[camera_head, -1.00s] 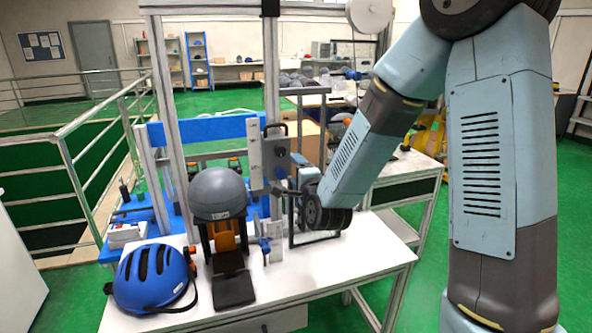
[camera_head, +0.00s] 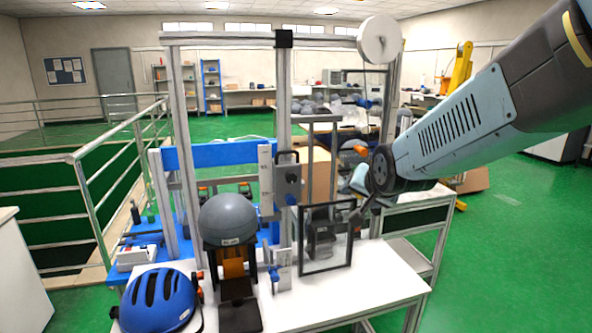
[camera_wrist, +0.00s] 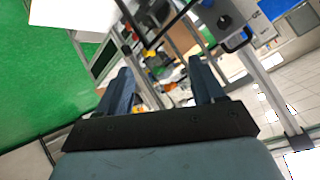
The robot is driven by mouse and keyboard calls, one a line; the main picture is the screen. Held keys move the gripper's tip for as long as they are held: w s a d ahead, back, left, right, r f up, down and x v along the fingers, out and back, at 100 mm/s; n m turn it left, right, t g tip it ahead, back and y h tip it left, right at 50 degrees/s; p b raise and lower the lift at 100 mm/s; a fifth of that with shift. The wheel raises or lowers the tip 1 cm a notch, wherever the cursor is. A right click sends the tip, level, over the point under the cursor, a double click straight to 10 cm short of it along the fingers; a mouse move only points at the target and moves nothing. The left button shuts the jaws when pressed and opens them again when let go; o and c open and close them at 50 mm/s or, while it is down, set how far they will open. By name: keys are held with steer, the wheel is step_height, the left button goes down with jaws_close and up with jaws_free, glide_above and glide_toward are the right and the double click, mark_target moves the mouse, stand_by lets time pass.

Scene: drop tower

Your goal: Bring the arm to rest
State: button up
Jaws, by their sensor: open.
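My gripper (camera_head: 362,205) is at the end of my blue-grey arm, which reaches in from the right in the head view, in front of the drop tower's right side. Its fingers are small there and partly lost against a dark frame. In the wrist view my gripper (camera_wrist: 162,88) shows two dark blue fingers spread apart with nothing between them. The black-edged clear panel (camera_head: 326,238) stands on the white table just left of the fingers; I cannot tell whether they touch.
A grey headform (camera_head: 228,218) sits on its stand on the white table (camera_head: 375,285). A blue helmet (camera_head: 158,300) lies at the table's front left. The tower's post (camera_head: 284,100) and pulley wheel (camera_head: 379,39) rise behind. Green floor (camera_head: 510,240) is free at right.

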steer(key=s+d+r+n+g, duration=0.1)
steer(key=s+d, duration=0.3)
steer(key=s, duration=0.6)
steer(key=s+d+r+n+g+h, duration=0.1)
steer(key=s+d+r+n+g, duration=0.1)
steer(key=s, duration=0.8)
steer(key=shift+d+r+n+g, duration=0.2)
steer(key=shift+d+n+g, duration=0.75)
steer(key=shift+d, duration=0.25)
